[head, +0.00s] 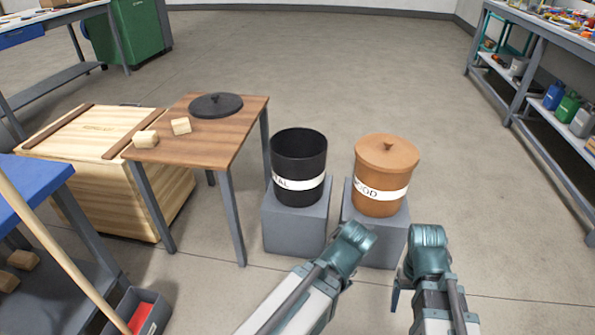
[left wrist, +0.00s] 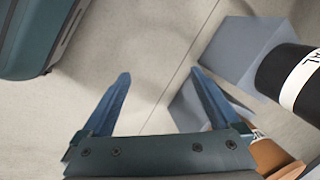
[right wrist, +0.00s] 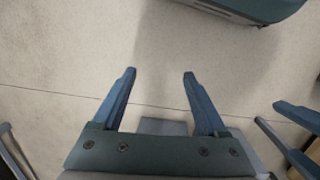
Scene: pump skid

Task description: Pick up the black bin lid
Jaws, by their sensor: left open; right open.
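The black bin lid (head: 228,106), round with a small knob, lies flat on the brown wooden table (head: 208,146) near its far edge. The open black bin (head: 299,150) with a white label stands on a grey block right of the table. It also shows at the right of the left wrist view (left wrist: 272,73). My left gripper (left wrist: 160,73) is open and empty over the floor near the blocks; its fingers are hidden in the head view. My right gripper (right wrist: 159,74) is open and empty over the floor; in the head view a blue finger shows below its wrist. Both are well away from the lid.
The orange lidded bin (head: 385,163) stands on a second grey block (head: 372,238). A wooden crate (head: 92,132) is left of the table. A broom handle (head: 60,250) leans at left. Floor behind is free.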

